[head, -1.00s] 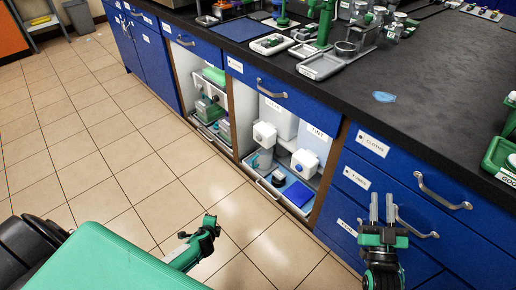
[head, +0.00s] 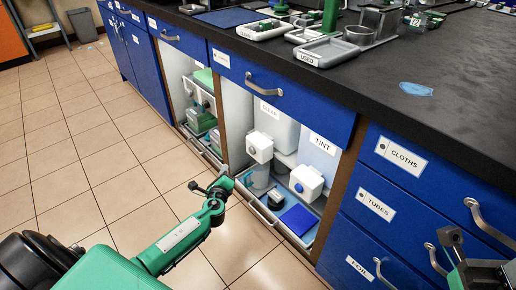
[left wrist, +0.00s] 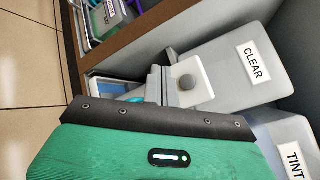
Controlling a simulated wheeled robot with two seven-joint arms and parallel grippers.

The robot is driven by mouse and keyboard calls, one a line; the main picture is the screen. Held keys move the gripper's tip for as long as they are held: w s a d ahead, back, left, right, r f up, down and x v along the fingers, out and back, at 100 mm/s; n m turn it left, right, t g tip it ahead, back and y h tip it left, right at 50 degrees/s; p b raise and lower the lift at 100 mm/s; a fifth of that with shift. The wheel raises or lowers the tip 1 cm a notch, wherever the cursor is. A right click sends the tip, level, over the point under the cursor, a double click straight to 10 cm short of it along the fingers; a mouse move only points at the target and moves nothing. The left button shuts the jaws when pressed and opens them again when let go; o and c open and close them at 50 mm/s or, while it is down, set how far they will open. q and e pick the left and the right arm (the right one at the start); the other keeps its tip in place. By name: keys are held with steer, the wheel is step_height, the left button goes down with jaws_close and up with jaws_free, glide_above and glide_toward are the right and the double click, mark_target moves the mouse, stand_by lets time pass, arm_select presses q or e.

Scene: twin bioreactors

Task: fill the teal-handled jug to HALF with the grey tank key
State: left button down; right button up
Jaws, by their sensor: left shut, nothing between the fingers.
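The CLEAR tank (head: 278,125) stands in the open cabinet, its white tap block (head: 259,147) carrying a round grey key (left wrist: 186,82) in the left wrist view. A translucent jug (head: 260,177) stands below that block; its fill level cannot be read. A bit of teal (left wrist: 135,100), perhaps its handle, shows behind my fingers in the left wrist view. My left gripper (head: 222,183) is shut and empty, in front of the cabinet, left of the jug. In the left wrist view its fingers (left wrist: 158,85) overlap the white block's edge; contact cannot be told. My right gripper (head: 456,245) is by the right drawers.
The TINT tank (head: 322,155) and its white block with a blue key (head: 299,188) are to the right. A blue pad (head: 298,219) and a dark item (head: 276,200) lie on the pull-out tray (head: 262,215). The cabinet's side walls flank the tanks. Open floor lies left.

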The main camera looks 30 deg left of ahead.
mark_target(252, 151)
arm_select(q)
steer(key=shift+w+r, duration=0.25)
steer(key=shift+w, duration=0.3)
steer(key=w+d+b, duration=0.2)
steer(key=w+d, duration=0.1)
steer(key=w, duration=0.5)
steer(key=shift+d, duration=0.2)
steer(key=shift+w, duration=0.1)
stand_by(1.8)
steer(key=shift+w+d, duration=0.15)
steer(key=shift+w, duration=0.2)
steer(key=shift+w+d, duration=0.2)
steer(key=shift+w, duration=0.25)
stand_by(3.8)
